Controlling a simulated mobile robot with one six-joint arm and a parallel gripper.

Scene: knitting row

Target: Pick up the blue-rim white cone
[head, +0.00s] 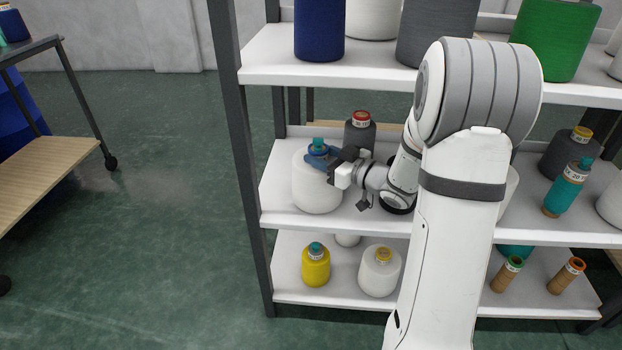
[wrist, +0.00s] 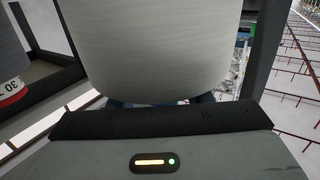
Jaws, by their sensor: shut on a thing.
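The white cone (head: 316,190) stands upright at the left end of the middle shelf, with a teal tip and a blue band at its top. My gripper (head: 322,158) reaches in from the right, with its blue fingers shut on this cone near its top. In the wrist view the cone's pale body (wrist: 160,50) fills the upper middle, just beyond the gripper's dark edge. The fingers are mostly hidden there. I cannot tell whether the cone's base touches the shelf.
A dark grey red-rim cone (head: 360,133) stands close behind, to the right. The shelf post (head: 240,150) is near on the left. The upper shelf (head: 270,60) with large cones hangs above. A yellow cone (head: 316,266) and a yellow-rim white cone (head: 379,272) stand below.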

